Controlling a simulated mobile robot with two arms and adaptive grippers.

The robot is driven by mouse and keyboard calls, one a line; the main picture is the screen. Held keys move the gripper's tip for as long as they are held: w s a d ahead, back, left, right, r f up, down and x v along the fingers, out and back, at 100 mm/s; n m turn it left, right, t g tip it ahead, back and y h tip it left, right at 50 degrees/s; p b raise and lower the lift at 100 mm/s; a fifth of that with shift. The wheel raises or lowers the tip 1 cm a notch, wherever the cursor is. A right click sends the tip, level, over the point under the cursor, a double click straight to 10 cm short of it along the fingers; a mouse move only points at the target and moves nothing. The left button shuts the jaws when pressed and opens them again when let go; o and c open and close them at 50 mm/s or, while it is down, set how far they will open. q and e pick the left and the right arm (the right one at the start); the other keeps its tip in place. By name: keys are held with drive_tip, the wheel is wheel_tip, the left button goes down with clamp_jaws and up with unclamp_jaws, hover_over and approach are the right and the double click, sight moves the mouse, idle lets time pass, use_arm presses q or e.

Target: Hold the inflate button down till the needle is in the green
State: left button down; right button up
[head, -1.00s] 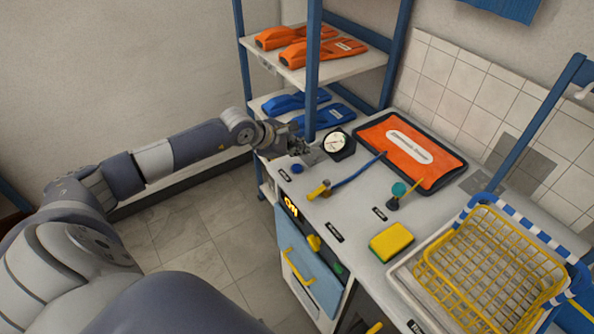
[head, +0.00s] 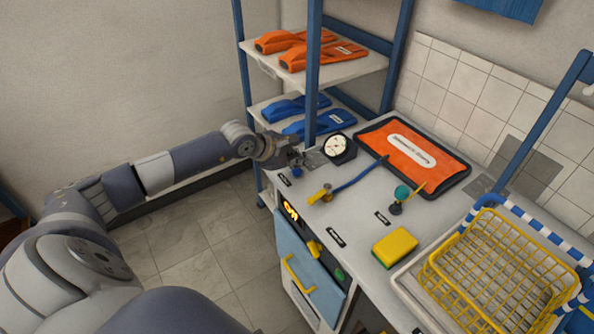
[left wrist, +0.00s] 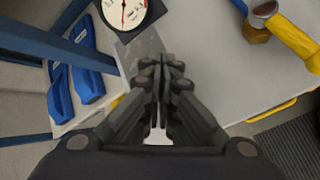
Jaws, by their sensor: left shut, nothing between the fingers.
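The round gauge (head: 336,146) has a white dial in a dark housing and stands at the back of the bench; it also shows at the top of the left wrist view (left wrist: 128,12). I cannot read its needle against a green zone. A small blue button (head: 297,172) sits at the bench's left end, in front of the gauge. My left gripper (head: 298,162) is shut and empty, its fingertips right at the button in the head view. I cannot tell whether they touch it. In the left wrist view the fingers (left wrist: 165,62) hide the button. My right gripper is out of view.
An orange pad (head: 400,150) lies behind a blue hose (head: 358,177) with a yellow fitting (head: 321,195). A yellow sponge (head: 396,246) and yellow wire basket (head: 500,265) are to the right. A shelf (head: 330,78) with orange and blue fins stands at the back left.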

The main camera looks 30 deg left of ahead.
sight(298, 173)
use_arm(q)
drive_tip(key=shift+f, duration=0.1)
idle(0.7)
drive_tip(key=shift+f+b, duration=0.3)
drive_tip(key=shift+b, duration=0.3)
drive_tip(key=shift+f+b, duration=0.6)
drive_tip(key=shift+b, duration=0.05)
idle(0.6)
idle(2.3)
drive_tip(key=shift+r+p, duration=0.4)
drive_tip(key=shift+r, duration=0.6)
drive_tip(key=shift+r+p, duration=1.15)
drive_tip(key=shift+r, duration=1.35)
